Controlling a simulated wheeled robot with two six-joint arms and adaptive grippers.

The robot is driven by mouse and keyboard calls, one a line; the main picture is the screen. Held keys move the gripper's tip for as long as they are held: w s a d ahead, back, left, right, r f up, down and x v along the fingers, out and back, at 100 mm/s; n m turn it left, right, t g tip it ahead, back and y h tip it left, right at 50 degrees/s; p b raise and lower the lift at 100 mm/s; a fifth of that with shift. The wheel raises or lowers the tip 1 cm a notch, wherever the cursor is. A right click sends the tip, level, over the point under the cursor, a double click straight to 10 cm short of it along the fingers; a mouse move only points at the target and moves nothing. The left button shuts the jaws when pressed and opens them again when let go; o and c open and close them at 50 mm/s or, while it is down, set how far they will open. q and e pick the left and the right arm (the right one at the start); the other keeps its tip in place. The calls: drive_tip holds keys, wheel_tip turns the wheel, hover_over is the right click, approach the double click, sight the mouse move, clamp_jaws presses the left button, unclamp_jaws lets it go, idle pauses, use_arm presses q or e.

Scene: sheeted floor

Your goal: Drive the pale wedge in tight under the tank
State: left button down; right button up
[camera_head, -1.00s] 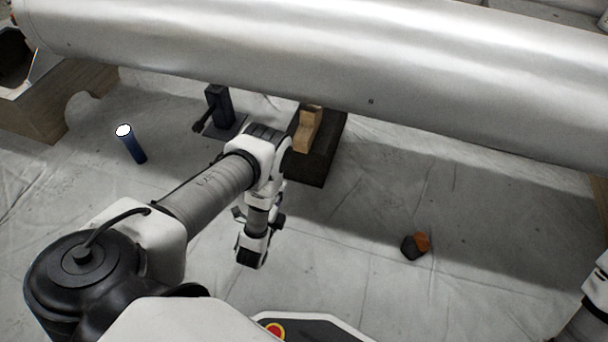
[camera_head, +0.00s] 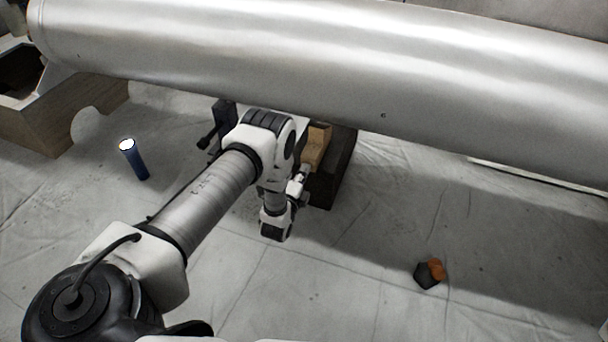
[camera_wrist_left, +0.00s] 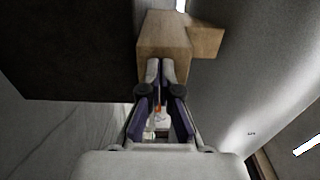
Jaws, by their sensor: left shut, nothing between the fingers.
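The pale wooden wedge (camera_head: 317,140) lies on top of a dark block (camera_head: 337,178), by the underside of the big silver tank (camera_head: 320,70). My left gripper (camera_head: 305,172) is shut and empty, at the near end of the wedge. In the left wrist view the closed fingertips (camera_wrist_left: 160,65) are against or just short of the end face of the wedge (camera_wrist_left: 164,38); I cannot tell if they touch. The dark block (camera_wrist_left: 65,55) is to the left there and the tank (camera_wrist_left: 245,65) to the right. The wedge's far end is partly hidden. My right gripper is out of view.
A dark jack-like object (camera_head: 222,115) stands left of the block, partly behind my arm. A blue cylinder with a white top (camera_head: 134,160) and a black-and-orange lump (camera_head: 429,273) are on the sheeted floor. A wooden cradle (camera_head: 40,125) stands at left.

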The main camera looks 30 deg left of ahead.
sight(309, 160)
use_arm(q)
drive_tip(key=x, duration=0.4)
drive_tip(key=shift+w+a+r, duration=0.1)
drive_tip(key=shift+w+r, duration=0.1)
drive_tip(key=shift+w, duration=0.05)
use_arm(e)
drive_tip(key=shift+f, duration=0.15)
